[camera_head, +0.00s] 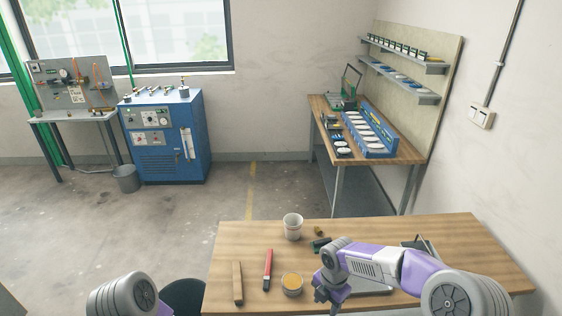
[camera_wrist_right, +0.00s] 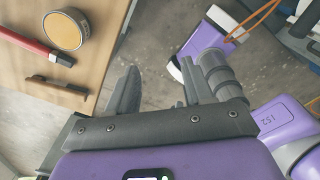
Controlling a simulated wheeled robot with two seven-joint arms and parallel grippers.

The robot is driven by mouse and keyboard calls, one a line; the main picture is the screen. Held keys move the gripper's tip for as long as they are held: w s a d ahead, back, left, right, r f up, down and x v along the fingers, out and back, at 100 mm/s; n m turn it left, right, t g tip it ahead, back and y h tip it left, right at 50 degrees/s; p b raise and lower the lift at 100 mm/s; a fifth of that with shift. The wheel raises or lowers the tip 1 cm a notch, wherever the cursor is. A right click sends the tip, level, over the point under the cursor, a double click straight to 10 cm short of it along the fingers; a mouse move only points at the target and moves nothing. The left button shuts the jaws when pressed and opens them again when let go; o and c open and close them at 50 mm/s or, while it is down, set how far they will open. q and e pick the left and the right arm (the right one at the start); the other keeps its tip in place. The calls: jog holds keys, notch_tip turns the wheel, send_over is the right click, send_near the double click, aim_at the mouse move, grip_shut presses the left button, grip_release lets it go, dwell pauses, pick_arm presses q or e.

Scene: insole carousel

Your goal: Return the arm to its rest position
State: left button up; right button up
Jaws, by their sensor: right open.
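My right arm (camera_head: 375,262) reaches in from the right over the near wooden table (camera_head: 475,235). Its gripper (camera_head: 322,298) hangs low near the table's front edge, to the right of a round tin (camera_head: 291,284). In the right wrist view the fingers of the right gripper (camera_wrist_right: 160,92) are apart with nothing between them, and grey floor shows behind them. The tin (camera_wrist_right: 66,30) lies to the left there, clear of the fingers. Of my left arm only a grey joint (camera_head: 124,297) shows at the bottom left; its gripper is out of view.
A flat grey thing is partly hidden under my arm. A black bin (camera_head: 183,297) stands left of the table.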

jog(key=s+a+f+m+y+b, duration=0.1)
jog(key=s+f+m+b, duration=0.1)
jog(key=s+f+m, duration=0.4)
jog(key=s+a+f+m+y+b, duration=0.1)
jog(key=s+f+m, duration=0.5)
jog(key=f+m, duration=0.6)
jog(key=s+a+f+m+y+b, duration=0.1)
jog(key=s+f+m+b, duration=0.3)
jog(key=f+m, duration=0.6)
jog(key=shift+s+a+y, duration=0.25)
jog(key=shift+s+y, duration=0.15)
jog(key=shift+s, duration=0.85)
pick_arm(q)
notch_tip(320, 180, down, 8)
jog(key=w, duration=0.1)
jog(key=shift+w, duration=0.15)
pick_arm(e)
jog(key=shift+s+d+f+m+t, duration=0.2)
jog(key=shift+s+m+t, duration=0.1)
jog(key=shift+m, duration=0.3)
jog(key=shift+c, duration=0.3)
